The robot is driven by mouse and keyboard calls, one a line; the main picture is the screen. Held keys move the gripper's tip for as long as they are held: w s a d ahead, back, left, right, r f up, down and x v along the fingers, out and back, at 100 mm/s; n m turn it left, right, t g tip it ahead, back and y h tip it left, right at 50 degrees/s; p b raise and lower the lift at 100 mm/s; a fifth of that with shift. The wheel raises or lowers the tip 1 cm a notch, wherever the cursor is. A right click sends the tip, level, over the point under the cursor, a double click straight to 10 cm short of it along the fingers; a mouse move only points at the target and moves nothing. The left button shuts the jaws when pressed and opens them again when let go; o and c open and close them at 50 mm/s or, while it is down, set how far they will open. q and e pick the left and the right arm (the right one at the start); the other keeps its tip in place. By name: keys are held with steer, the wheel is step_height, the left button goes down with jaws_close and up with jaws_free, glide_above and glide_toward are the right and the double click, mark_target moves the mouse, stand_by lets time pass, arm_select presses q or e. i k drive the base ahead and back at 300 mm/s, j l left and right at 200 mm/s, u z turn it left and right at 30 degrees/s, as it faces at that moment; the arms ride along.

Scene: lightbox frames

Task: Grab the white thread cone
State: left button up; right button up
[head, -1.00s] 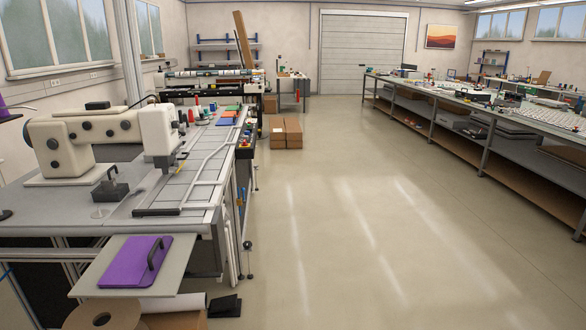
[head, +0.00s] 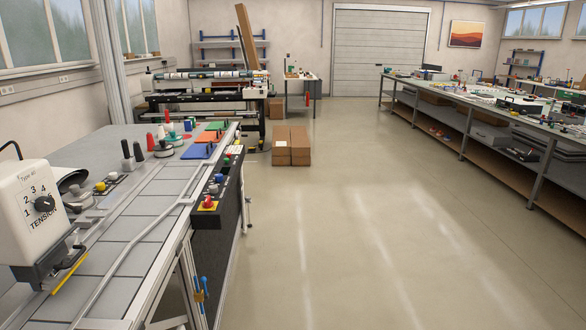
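Several thread cones stand on the sewing machine table (head: 125,215) at left in the head view. I cannot clearly make out a white thread cone. Neither of my grippers is in view.
The sewing machine head (head: 32,215) is at the near left. A control panel with a red knob (head: 208,204) lines the table's right side. Cardboard boxes (head: 291,147) stand on the floor ahead. A long workbench (head: 470,115) runs along the right. The middle floor is clear.

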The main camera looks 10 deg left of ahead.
mark_target(160, 131)
steer(key=i+l+u, duration=0.1)
steer(key=i+u, duration=0.15)
steer(key=i, duration=0.3)
steer(key=i+l+u, duration=0.2)
steer(key=i, duration=0.3)
steer(key=i+l+u, duration=0.25)
steer(key=i, duration=0.3)
steer(key=i+l+u, duration=1.1)
steer(key=k+l, duration=0.05)
